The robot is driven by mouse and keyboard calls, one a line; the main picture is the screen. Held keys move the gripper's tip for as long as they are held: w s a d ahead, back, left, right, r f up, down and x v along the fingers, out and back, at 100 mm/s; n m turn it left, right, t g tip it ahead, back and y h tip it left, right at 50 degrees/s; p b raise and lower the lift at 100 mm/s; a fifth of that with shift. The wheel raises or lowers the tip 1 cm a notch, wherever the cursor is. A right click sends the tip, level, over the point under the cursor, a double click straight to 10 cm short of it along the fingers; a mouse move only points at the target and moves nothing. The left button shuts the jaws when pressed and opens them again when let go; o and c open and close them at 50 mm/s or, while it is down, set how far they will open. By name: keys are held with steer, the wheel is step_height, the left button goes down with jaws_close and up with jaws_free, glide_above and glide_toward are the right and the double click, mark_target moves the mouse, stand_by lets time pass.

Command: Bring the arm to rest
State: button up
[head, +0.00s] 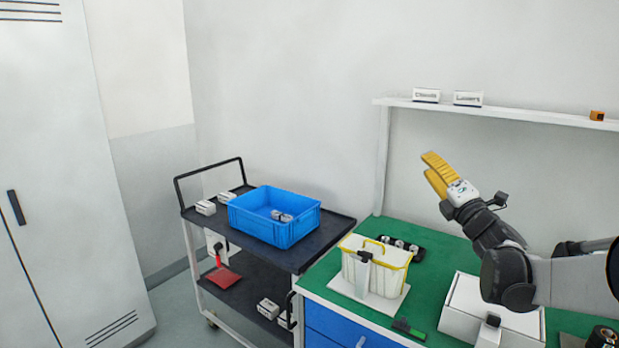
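My gripper (428,164) has two yellow fingers and is raised in the air above the green workbench, in front of the white wall. The fingers point up and to the left. Their tips look apart, with nothing between them. My grey and black arm (510,262) comes in from the right edge, bent at a dark joint over the bench. The gripper touches nothing that I can see.
Below are a white basket with a yellow rim (348,262), a black tray of small parts (418,256) and a white box (462,300). A white shelf (540,115) stands behind. A cart with a blue crate (262,223) is left. The air left of the gripper is clear.

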steer(key=s+f+m+g+h, duration=0.1)
steer(key=s+m+g+h, duration=0.1)
steer(key=s+m+h, duration=0.4)
steer(key=s+f+m+g+h, duration=0.25)
steer(key=s+m, duration=0.45)
steer(key=m, duration=0.4)
steer(key=s+a+f+m+g+y, duration=0.2)
steer(key=s+a+f+m+g, duration=0.2)
steer(key=s+f, duration=0.6)
steer(key=s+a+f+m+g+y, duration=0.1)
steer(key=s+a+f+m+g, duration=0.3)
steer(key=s, duration=1.1)
steer(key=a+f+g, duration=0.1)
steer(key=a+f, duration=0.2)
steer(key=f, duration=0.2)
steer(key=shift+a+f+m+y, duration=0.15)
steer(key=shift+f+m+y, duration=0.2)
steer(key=shift+m, duration=0.05)
steer(key=shift+o, duration=0.5)
